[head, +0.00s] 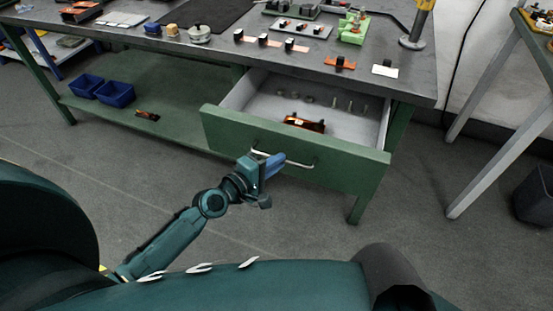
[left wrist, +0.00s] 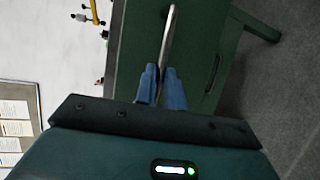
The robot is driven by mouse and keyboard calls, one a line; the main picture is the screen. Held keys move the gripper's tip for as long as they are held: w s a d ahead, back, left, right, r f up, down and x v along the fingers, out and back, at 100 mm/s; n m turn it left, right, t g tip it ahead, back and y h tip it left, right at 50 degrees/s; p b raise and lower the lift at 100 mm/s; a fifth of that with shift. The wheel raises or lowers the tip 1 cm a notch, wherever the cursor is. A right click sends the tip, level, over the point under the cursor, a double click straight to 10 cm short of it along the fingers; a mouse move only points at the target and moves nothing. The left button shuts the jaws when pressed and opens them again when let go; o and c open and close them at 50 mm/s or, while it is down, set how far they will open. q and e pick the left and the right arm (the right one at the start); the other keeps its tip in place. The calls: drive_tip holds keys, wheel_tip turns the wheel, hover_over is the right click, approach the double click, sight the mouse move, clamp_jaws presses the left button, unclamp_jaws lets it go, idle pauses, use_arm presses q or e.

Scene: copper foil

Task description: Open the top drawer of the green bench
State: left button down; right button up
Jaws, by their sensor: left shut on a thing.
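The green bench (head: 120,45) has a grey top, and its top drawer (head: 290,150) is pulled out well clear of the bench. The drawer's bar handle (head: 300,164) is light metal and runs across its green front. My left gripper (head: 272,163) is shut on the left part of the handle. In the left wrist view, the blue fingers (left wrist: 161,88) close around the handle (left wrist: 170,40), which rises from between them. Inside the drawer lie a copper-brown piece (head: 304,123) and several small fittings. My right gripper is not in view.
The bench top carries a dark mat (head: 205,15), a green fixture (head: 354,28) and several small parts. Blue bins (head: 114,93) sit on the lower shelf at left. Another table (head: 505,130) and a dark bin (head: 535,195) stand at right. The floor before the drawer is clear.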

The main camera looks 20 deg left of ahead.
use_arm(q)
drive_tip(key=shift+s, duration=0.3)
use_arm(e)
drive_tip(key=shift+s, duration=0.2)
use_arm(q)
drive_tip(key=c, duration=1.5)
unclamp_jaws()
drive_tip(key=b+v, duration=0.2)
drive_tip(key=v, duration=1.1)
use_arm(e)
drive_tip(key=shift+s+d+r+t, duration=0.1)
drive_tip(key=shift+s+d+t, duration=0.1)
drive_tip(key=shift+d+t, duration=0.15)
use_arm(q)
drive_tip(key=shift+a, duration=0.1)
